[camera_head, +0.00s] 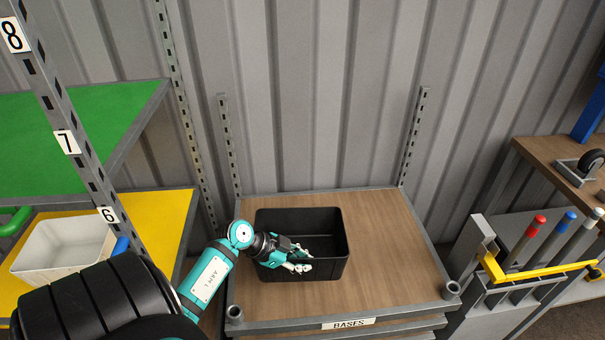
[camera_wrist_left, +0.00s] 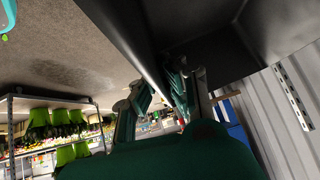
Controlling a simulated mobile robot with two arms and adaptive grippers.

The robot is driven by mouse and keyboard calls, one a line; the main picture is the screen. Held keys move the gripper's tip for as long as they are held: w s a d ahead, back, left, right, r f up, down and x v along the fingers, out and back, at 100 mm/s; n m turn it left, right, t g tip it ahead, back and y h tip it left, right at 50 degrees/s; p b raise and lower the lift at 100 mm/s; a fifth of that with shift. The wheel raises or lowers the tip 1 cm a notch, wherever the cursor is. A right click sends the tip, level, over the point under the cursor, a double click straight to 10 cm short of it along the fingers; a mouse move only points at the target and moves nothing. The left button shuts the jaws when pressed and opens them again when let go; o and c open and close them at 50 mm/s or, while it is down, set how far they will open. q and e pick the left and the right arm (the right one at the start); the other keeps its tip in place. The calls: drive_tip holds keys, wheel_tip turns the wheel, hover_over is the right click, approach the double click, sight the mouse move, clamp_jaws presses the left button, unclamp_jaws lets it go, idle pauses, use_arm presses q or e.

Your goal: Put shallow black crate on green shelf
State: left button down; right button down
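The black crate (camera_head: 323,217) stands upright and empty on a wooden-topped stand (camera_head: 385,240) labelled BASES. My left gripper (camera_head: 298,265) is at the crate's front left wall. In the left wrist view, its teal fingers (camera_wrist_left: 160,92) are apart, one on each side of the crate's wall (camera_wrist_left: 135,45), with a gap showing beside the wall. The green shelf (camera_head: 70,130) is at the upper left, and its visible top is bare. My right gripper is not in view.
A white bin (camera_head: 65,247) sits on a yellow shelf (camera_head: 165,235) below the green one. A slotted post (camera_head: 72,140) numbered 6 to 8 stands at the shelf's near side. Several coloured-tipped handles (camera_head: 565,225) and a yellow bar (camera_head: 540,272) are at right.

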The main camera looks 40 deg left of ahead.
use_arm(q)
drive_tip(key=shift+r, duration=0.1)
drive_tip(key=s+d+p, duration=0.5)
drive_tip(key=d+p, duration=0.2)
drive_tip(key=shift+s, duration=0.4)
idle(0.4)
